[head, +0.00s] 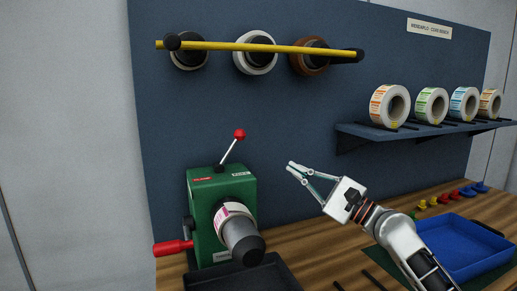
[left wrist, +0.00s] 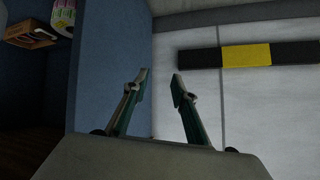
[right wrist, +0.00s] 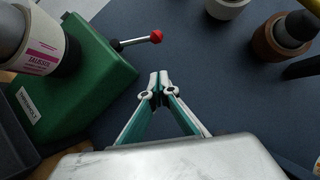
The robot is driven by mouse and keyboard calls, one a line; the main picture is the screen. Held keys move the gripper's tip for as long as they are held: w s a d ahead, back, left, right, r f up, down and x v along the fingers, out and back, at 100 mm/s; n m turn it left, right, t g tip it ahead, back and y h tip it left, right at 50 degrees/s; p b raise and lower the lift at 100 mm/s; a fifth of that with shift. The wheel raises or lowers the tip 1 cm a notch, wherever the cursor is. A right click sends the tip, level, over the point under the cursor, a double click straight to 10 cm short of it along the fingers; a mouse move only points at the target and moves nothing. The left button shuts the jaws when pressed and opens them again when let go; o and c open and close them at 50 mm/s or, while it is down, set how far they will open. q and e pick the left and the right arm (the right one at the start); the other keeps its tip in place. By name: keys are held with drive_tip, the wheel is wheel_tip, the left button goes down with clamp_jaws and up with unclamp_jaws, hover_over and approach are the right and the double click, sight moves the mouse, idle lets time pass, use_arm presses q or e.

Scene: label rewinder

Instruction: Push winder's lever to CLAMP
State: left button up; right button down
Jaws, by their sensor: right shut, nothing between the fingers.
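The green winder (head: 207,215) stands on the wooden bench. Its lever (head: 232,148), a metal rod with a red ball (head: 239,134), rises from the top and tilts right, toward the white label; a red label (head: 202,180) is on the left. My right gripper (head: 290,168) is shut and empty, to the right of the lever and apart from it. In the right wrist view the shut fingertips (right wrist: 159,76) are beside the red ball (right wrist: 156,36), with a gap. My left gripper (left wrist: 160,77) is open and empty, away from the winder; it is not in the head view.
A label roll (head: 233,213) sits on the winder's dark spindle, and a red crank handle (head: 173,247) sticks out left. A yellow bar (head: 260,46) crosses rolls on the blue panel. A shelf (head: 420,131) holds several rolls. A blue tray (head: 466,245) lies at right.

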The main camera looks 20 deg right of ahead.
sight(230, 151)
drive_tip(key=s+a+r+p+x, duration=0.1)
drive_tip(key=x, duration=1.2)
drive_tip(key=shift+s+a, duration=0.3)
drive_tip(key=shift+a, duration=0.1)
drive_tip(key=shift+r, duration=0.1)
